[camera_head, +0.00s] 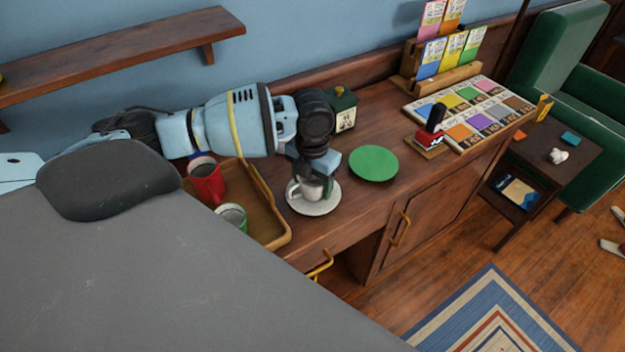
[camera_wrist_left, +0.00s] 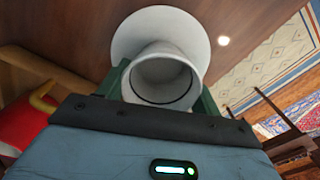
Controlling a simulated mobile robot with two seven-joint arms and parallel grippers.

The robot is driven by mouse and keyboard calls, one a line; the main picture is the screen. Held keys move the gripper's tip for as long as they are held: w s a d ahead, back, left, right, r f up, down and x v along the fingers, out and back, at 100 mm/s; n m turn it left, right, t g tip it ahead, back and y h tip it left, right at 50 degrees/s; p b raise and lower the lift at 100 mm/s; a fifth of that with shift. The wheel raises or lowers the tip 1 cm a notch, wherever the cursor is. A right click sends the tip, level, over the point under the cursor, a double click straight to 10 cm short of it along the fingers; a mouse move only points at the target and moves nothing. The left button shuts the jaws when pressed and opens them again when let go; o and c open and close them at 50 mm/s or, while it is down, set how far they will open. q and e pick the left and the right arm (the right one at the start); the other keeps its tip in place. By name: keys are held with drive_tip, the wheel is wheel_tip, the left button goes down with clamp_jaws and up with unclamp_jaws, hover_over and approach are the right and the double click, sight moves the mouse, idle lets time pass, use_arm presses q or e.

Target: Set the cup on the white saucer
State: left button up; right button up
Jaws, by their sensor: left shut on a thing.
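A white cup (camera_head: 308,188) is over the white saucer (camera_head: 315,208) on the wooden desk in the head view. My left gripper (camera_head: 305,176) is shut on the cup, with its fingers on either side. In the left wrist view the cup (camera_wrist_left: 162,78) is seen with its open mouth toward the camera, between the green fingers, and the saucer (camera_wrist_left: 160,22) shows behind it. I cannot tell whether the cup's base touches the saucer. My right gripper is not in view.
A wooden tray (camera_head: 278,238) left of the saucer holds a red mug (camera_head: 206,184) and a green cup (camera_head: 232,216). A green disc (camera_head: 374,163) lies to the right. A dark green box (camera_head: 343,110) stands behind. A stamp (camera_head: 430,130) and colour cards are farther right.

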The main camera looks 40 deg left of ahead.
use_arm(q)
drive_tip(key=o, duration=1.1)
drive_tip(key=shift+f, duration=0.1)
drive_tip(key=shift+c, duration=0.2)
wheel_tip(320, 180, up, 12)
drive_tip(key=shift+p, duration=0.35)
